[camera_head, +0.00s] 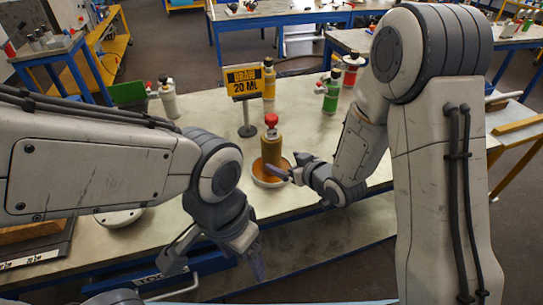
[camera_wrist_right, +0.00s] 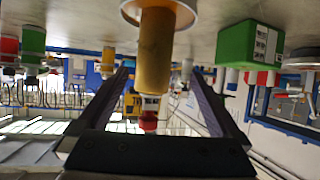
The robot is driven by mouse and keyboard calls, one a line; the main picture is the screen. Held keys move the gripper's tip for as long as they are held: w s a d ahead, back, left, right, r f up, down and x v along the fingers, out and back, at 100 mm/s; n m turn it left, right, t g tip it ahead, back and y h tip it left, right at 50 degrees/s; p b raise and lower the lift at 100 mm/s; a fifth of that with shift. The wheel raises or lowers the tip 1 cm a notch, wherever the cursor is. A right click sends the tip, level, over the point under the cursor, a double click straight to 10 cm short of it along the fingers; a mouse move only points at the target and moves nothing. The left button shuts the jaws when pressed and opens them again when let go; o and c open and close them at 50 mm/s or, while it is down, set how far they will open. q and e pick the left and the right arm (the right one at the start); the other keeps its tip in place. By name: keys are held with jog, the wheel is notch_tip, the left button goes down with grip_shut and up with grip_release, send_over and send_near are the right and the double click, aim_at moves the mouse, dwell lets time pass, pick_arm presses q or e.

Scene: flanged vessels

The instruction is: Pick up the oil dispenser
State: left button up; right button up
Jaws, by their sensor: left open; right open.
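The oil dispenser, an amber-brown bottle with a red top (camera_head: 271,148), stands upright in a shallow white dish with an orange inside (camera_head: 262,182) near the table's front edge. It also shows upside down in the right wrist view (camera_wrist_right: 155,50). My right gripper (camera_head: 291,171) is open just right of the bottle's lower part, pointing at it. In the right wrist view the bottle appears between the two spread fingers (camera_wrist_right: 157,98); contact cannot be told. My left gripper (camera_head: 215,262) is open and empty, low in front of the table edge, apart from the bottle.
A "DRAW 20 ML" sign (camera_head: 245,82) on a stand is behind the bottle. Yellow (camera_head: 269,78), green (camera_head: 331,92), red (camera_head: 351,68) and white (camera_head: 168,98) vessels stand further back, with a green box (camera_head: 128,92) at left. Table between them is clear.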

aim_at(276, 155)
jog(key=shift+t+y, duration=0.3)
jog(key=shift+y, duration=0.1)
jog(key=x, duration=0.5)
jog(key=shift+w+d+f+p, duration=0.15)
jog(key=shift+w+p, duration=0.15)
jog(key=shift+w, duration=0.15)
jog(key=x, duration=0.2)
jog(key=p+x, duration=0.1)
jog(key=x, duration=0.2)
jog(key=shift+d+f, duration=0.15)
jog(key=shift+f, duration=0.15)
jog(key=shift+c, duration=0.3)
jog(key=shift+w+r, duration=0.1)
grip_shut()
